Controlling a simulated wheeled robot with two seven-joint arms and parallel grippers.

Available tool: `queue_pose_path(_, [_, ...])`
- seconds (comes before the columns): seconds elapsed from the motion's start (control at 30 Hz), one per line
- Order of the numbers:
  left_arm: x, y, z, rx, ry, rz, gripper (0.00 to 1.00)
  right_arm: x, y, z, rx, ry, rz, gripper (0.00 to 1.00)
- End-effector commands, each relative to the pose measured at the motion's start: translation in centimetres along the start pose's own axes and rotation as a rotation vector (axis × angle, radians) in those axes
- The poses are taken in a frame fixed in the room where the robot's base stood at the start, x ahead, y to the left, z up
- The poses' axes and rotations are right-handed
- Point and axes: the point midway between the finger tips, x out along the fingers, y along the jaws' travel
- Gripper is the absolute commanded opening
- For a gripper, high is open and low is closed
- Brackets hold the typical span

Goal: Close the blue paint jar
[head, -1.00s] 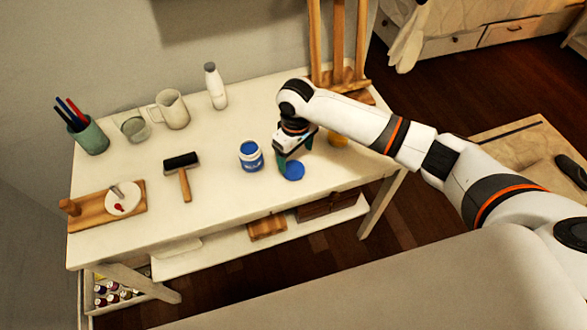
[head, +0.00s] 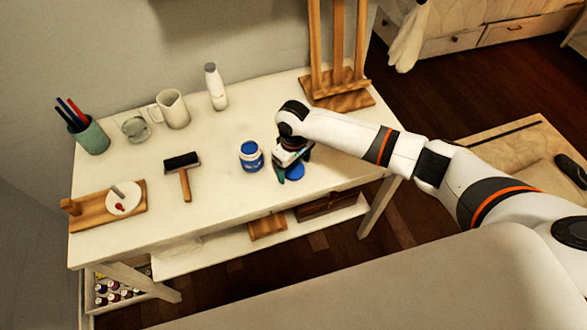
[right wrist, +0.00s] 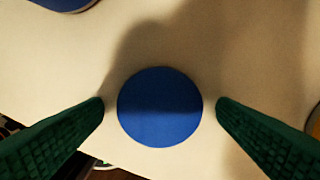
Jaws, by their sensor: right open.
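The blue paint jar (head: 251,156) stands upright and open on the white table, with blue paint showing at its top. A corner of it shows at the top left of the right wrist view (right wrist: 66,3). The round blue lid (head: 296,172) lies flat on the table to the right of the jar, near the front edge. My right gripper (head: 289,174) is over the lid, pointing down. In the right wrist view the lid (right wrist: 160,107) lies between the two green fingers of the open gripper (right wrist: 160,106), with a small gap on each side. My left gripper is out of view.
A pen cup (head: 92,138), a glass (head: 135,129), a pitcher (head: 172,109) and a bottle (head: 215,88) stand along the back. A wooden easel (head: 338,88) stands back right.

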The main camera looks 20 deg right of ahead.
Motion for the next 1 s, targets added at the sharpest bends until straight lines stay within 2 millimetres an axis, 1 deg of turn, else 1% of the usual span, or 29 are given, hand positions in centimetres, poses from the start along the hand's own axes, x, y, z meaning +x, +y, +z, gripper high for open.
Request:
queue_pose_path(0.1, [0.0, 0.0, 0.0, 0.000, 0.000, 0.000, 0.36, 0.0, 0.0, 0.0, 0.000, 0.000, 0.000, 0.81])
queue_pose_path(0.13, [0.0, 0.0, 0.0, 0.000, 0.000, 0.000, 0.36, 0.0, 0.0, 0.0, 0.000, 0.000, 0.000, 0.79])
queue_pose_path(0.37, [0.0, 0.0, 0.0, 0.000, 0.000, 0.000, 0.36, 0.0, 0.0, 0.0, 0.000, 0.000, 0.000, 0.42])
queue_pose_path(0.4, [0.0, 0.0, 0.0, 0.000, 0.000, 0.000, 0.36, 0.0, 0.0, 0.0, 0.000, 0.000, 0.000, 0.35])
queue_pose_path(0.43, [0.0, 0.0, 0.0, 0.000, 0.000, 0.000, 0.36, 0.0, 0.0, 0.0, 0.000, 0.000, 0.000, 0.34])
queue_pose_path(0.77, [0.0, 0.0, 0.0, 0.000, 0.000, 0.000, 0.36, -0.3, 0.0, 0.0, 0.000, 0.000, 0.000, 0.33])
queue_pose_path(0.87, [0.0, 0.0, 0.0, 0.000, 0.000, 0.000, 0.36, -1.3, 0.0, 0.1, -0.001, -0.003, 0.001, 0.33])
queue_pose_path(1.0, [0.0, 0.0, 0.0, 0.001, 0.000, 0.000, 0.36, -4.0, 0.0, 0.1, -0.002, -0.004, 0.001, 0.33])
